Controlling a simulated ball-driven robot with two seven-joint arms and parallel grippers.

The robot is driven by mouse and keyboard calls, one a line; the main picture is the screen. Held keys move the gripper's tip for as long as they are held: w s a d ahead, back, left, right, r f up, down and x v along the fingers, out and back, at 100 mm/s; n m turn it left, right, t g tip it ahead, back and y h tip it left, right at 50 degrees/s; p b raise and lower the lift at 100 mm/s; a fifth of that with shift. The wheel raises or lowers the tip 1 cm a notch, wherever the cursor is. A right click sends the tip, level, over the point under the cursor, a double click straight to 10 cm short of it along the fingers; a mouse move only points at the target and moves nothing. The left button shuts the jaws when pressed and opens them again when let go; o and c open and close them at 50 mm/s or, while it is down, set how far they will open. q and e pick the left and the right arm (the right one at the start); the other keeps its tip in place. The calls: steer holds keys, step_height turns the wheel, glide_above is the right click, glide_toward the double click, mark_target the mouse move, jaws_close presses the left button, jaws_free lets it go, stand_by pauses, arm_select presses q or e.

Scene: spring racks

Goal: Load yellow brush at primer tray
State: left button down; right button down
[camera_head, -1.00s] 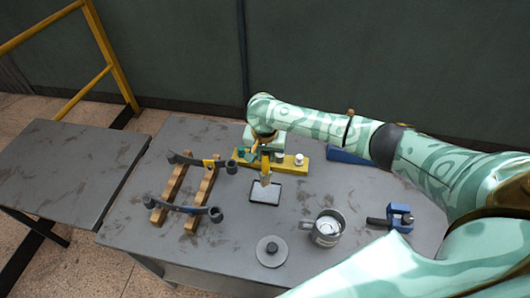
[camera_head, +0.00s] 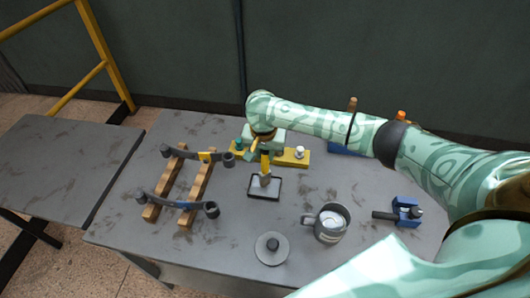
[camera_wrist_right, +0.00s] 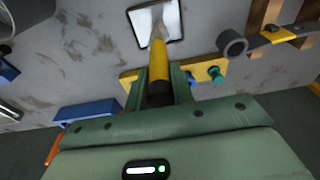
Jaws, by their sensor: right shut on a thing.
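My right gripper (camera_head: 264,152) is shut on the handle of the yellow brush (camera_head: 265,164). The brush points down, with its bristle end over the primer tray (camera_head: 252,195), a shallow dark-rimmed tray with pale grey contents. The bristle end looks grey and seems to touch the contents, but exact contact is hard to tell. In the right wrist view the brush (camera_wrist_right: 157,66) runs from between the green fingers (camera_wrist_right: 160,88) to the tray (camera_wrist_right: 181,37). My left gripper is not in view.
A yellow holder (camera_head: 292,158) stands just behind the tray. Two leaf springs (camera_head: 176,204) lie on wooden rails (camera_head: 197,187) at left. A metal mug (camera_head: 331,226), a round lid (camera_head: 272,248) and a blue clamp-like tool (camera_head: 406,212) are in front and right.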

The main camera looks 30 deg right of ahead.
steer(key=shift+f, duration=0.55)
stand_by(0.5)
steer(key=shift+s+f+p, duration=0.1)
steer(key=shift+p, duration=0.55)
stand_by(2.2)
step_height(320, 180, up, 4)
steer(key=p, duration=0.5)
step_height(320, 180, up, 3)
steer(key=p, duration=0.5)
steer(key=shift+d, duration=0.1)
stand_by(0.5)
